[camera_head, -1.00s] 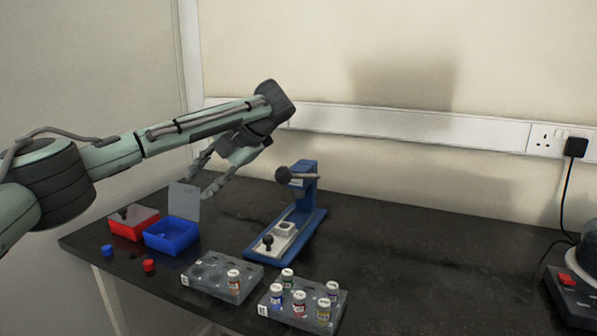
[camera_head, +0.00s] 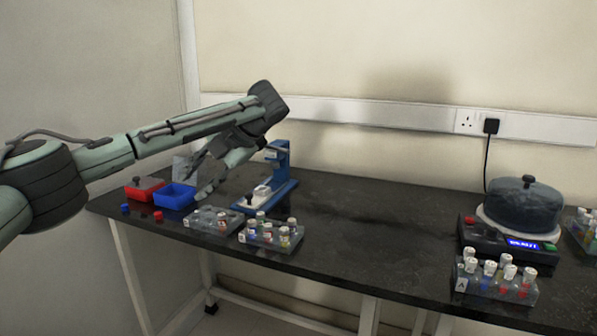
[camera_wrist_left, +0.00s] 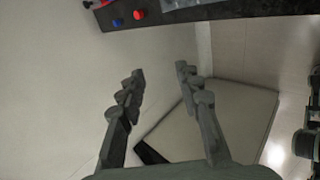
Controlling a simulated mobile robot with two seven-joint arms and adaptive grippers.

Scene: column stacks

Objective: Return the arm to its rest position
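My left arm reaches in from the left in the head view. The floor lies below the fingers, and the table edge (camera_wrist_left: 215,14) is at the top of that view.
On the dark table (camera_head: 370,215) stand a red box (camera_head: 146,189), a blue box (camera_head: 172,198), a blue press (camera_head: 280,178), two vial racks (camera_head: 212,220), (camera_head: 268,238) and loose caps. A device with a dark round cover (camera_head: 524,203) and another vial rack (camera_head: 495,280) are at right. The table's middle is clear.

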